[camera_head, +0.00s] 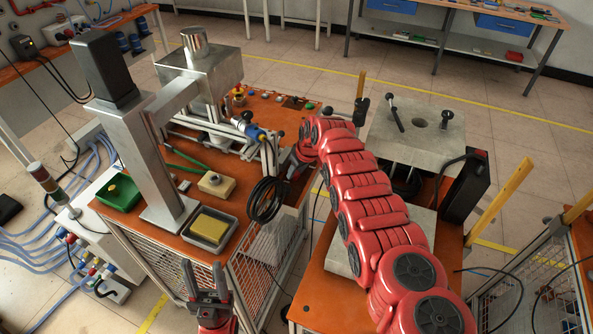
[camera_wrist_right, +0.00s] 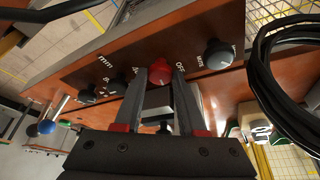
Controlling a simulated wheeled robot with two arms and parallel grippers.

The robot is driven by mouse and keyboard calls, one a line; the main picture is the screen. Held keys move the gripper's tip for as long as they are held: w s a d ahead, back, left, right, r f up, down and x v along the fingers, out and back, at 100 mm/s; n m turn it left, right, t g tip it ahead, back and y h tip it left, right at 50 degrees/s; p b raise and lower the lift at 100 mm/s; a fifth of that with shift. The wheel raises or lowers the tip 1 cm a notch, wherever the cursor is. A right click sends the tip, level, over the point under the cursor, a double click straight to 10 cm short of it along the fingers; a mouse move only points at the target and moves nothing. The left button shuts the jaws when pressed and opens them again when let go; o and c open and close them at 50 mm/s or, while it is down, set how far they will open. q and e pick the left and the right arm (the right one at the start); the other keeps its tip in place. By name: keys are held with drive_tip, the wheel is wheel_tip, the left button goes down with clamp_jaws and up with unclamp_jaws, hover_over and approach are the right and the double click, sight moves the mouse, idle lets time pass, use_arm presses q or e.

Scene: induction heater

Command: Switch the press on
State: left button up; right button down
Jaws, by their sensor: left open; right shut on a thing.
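The press (camera_head: 140,150) is a grey metal column and head on an orange-topped bench in the head view. In the right wrist view, a red knob (camera_wrist_right: 159,69) sits on its brown control panel, close to white "OFF" lettering. My right gripper (camera_wrist_right: 161,77) is at the panel, its fingertips on either side of the red knob and shut on it. The knob's exact setting cannot be read. In the head view my right arm hides part of that area. My left gripper (camera_head: 207,293) is open and empty, in front of the bench's near edge.
A black knob (camera_wrist_right: 218,53) stands beside the red one. A black cable coil (camera_head: 266,199) hangs at the bench's right side. A green box (camera_head: 119,193) and a tray with a yellow sponge (camera_head: 209,226) lie on the bench. A second table with a grey plate (camera_head: 430,122) stands to the right.

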drive_tip(key=shift+r+m+h+p, duration=0.15)
drive_tip(key=shift+m+h+p, duration=0.15)
drive_tip(key=shift+m+p, duration=0.75)
idle(0.8)
drive_tip(key=shift+a+m+t+p, duration=0.1)
drive_tip(key=shift+m+t+p, duration=0.2)
drive_tip(key=shift+p, duration=0.2)
drive_tip(key=shift+m, duration=0.25)
drive_tip(key=shift+a+m+h, duration=0.1)
drive_tip(key=shift+m+h, duration=0.4)
drive_tip(key=shift+m, duration=0.2)
drive_tip(key=shift+m+h+b, duration=0.5)
drive_tip(key=shift+m+b, duration=0.25)
drive_tip(key=shift+m, duration=0.55)
drive_tip(key=c, duration=0.5)
unclamp_jaws()
drive_tip(key=shift+s, duration=0.1)
